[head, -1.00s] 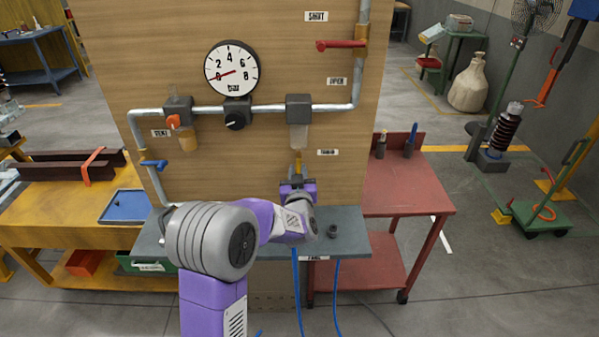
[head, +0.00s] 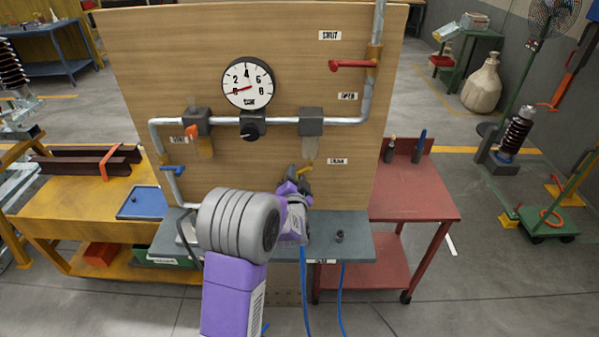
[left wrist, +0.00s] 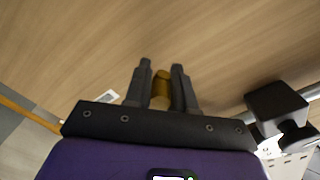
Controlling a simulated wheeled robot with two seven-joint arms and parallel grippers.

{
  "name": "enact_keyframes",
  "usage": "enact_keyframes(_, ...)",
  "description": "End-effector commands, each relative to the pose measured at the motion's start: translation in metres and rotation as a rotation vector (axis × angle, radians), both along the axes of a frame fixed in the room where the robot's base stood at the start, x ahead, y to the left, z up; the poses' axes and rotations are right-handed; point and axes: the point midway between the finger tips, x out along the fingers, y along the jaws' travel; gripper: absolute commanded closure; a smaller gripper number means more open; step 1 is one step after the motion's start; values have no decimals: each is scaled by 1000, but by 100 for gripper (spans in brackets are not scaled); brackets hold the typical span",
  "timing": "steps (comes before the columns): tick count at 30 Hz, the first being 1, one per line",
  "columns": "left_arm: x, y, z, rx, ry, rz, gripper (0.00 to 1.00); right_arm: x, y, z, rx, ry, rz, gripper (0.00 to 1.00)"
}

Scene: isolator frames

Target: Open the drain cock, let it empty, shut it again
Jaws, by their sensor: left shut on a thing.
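The yellow drain cock (head: 306,169) is below the clear bowl (head: 310,147) on the pipe, beside the label at the right of the panel. My left gripper (head: 297,181) is shut on it, coming from below. In the left wrist view the brassy cock (left wrist: 161,88) shows between the two dark fingers (left wrist: 163,84). The part of the cock inside the fingers is partly hidden. The cock looks slanted in the head view. I cannot tell the bowl's liquid level. My right gripper is not in view.
The gauge (head: 248,84) needle points near 0. A red lever (head: 350,65) sits sideways at the upper right. The grey shelf (head: 350,225) below holds a small dark part (head: 340,236).

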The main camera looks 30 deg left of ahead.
Motion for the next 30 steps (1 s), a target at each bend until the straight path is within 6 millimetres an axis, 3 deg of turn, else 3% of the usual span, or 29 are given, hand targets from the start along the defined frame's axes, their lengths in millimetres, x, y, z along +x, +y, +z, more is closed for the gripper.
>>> enact_keyframes(1,-1,5,10,41,11,10,100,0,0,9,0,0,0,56)
enact_keyframes(15,-4,9,28,376,214,8,100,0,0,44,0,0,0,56)
enact_keyframes(30,-3,9,34,514,297,6,100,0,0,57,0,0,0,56)
